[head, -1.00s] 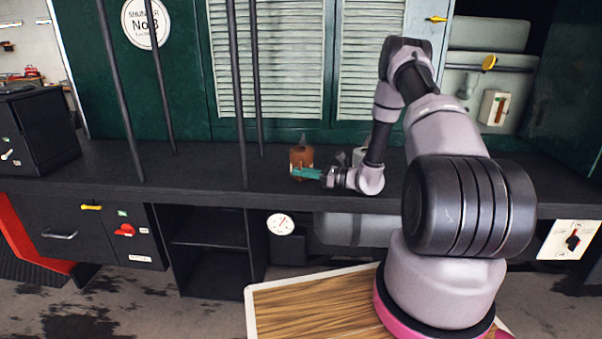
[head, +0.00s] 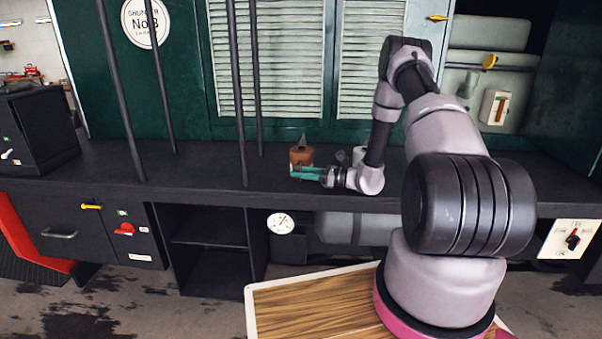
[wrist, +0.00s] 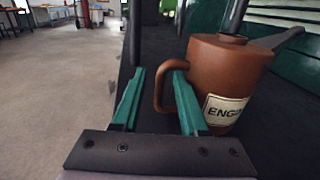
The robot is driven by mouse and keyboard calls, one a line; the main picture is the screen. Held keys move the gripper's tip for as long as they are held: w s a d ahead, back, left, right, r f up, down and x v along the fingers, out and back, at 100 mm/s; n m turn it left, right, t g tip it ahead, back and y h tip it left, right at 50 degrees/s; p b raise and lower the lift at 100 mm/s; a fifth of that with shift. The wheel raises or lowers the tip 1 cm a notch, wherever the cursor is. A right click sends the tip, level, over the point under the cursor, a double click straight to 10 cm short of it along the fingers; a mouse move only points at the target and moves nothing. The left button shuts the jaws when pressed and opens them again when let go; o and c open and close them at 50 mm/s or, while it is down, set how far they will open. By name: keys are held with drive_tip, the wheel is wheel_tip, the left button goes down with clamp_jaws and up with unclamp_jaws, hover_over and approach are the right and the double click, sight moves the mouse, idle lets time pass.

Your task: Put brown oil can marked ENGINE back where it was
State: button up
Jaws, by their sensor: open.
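The brown oil can (head: 302,156) stands upright on the dark shelf (head: 200,178) in front of the green shuttered wall. In the wrist view the oil can (wrist: 228,72) shows its label, partly readable as "ENGI", its handle and its dark spout. My gripper (head: 305,172) is open at the can's near side in the head view. In the wrist view my gripper (wrist: 156,88) has its teal fingers apart, with the can's handle between them, close to the right finger. I cannot tell whether either finger touches the can.
A pale container (head: 358,155) stands right of the can, partly hidden by my arm. Dark upright poles (head: 237,90) rise left of the can. A black box (head: 38,130) sits at the shelf's left end. The shelf between is clear.

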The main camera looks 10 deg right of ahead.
drive_tip(key=v, duration=1.2)
drive_tip(key=shift+r, duration=0.15)
drive_tip(key=s+a+r+n+g+h, duration=0.1)
drive_tip(key=s+a+r+n+g, duration=0.25)
drive_tip(key=r, duration=0.35)
drive_tip(key=s+a+r+n+g+h, duration=0.2)
drive_tip(key=s+r+n, duration=0.15)
drive_tip(key=r, duration=0.35)
drive_tip(key=s+a+r+n+g+h, duration=0.1)
drive_tip(key=s+a+r+n+g, duration=0.25)
drive_tip(key=r, duration=0.35)
drive_tip(key=s+d+r+n+t+h, duration=0.1)
drive_tip(key=s+r+n+t+h, duration=0.6)
drive_tip(key=s+r, duration=0.9)
drive_tip(key=s+n+h, duration=0.2)
drive_tip(key=shift+d+h, duration=0.3)
drive_tip(key=shift+d, duration=0.1)
drive_tip(key=shift+o, duration=0.4)
drive_tip(key=shift+o, duration=0.8)
